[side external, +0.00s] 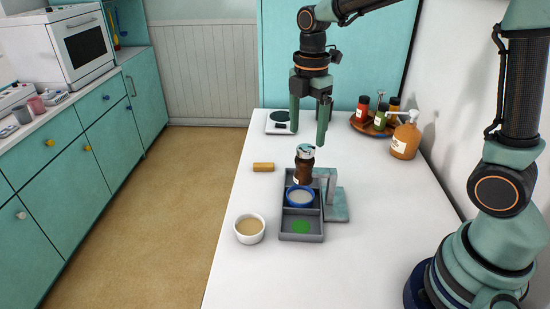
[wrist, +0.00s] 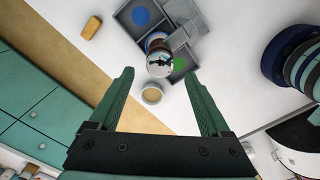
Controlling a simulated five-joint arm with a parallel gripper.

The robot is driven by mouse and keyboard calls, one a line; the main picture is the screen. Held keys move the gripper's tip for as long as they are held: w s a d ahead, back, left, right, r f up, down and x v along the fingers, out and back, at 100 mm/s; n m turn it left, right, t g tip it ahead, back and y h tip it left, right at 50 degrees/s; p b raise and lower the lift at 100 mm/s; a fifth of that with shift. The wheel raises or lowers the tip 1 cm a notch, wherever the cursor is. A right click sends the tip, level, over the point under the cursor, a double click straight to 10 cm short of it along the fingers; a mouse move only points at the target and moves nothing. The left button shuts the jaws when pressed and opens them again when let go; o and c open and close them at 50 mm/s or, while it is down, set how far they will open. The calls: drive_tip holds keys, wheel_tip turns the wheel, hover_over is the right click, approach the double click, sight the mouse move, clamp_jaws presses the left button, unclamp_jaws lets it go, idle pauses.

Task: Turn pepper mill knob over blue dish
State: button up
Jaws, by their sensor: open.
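The pepper mill (side external: 303,172) is upright, with a dark brown body and a pale metallic knob (side external: 305,151) on top. It stands by the bracket of a grey stand (side external: 335,205), seemingly above the blue dish (side external: 300,207) in a grey tray (side external: 302,238). The dish holds something pale. My gripper (side external: 308,138) is open and empty, pointing down just above the knob. In the wrist view the knob (wrist: 160,64) appears between the fingertips (wrist: 159,73), farther from the camera. The mill hides most of the dish there.
A white bowl (side external: 250,231) with tan contents sits left of the tray. A wooden block (side external: 263,167) lies behind it. A white scale (side external: 280,128), a round tray of bottles (side external: 372,128) and an orange pump bottle (side external: 405,140) stand at the back. The front counter is clear.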

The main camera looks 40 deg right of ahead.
sight(306, 147)
drive_tip(key=shift+f, duration=2.1)
drive_tip(key=shift+c, duration=0.3)
clamp_jaws()
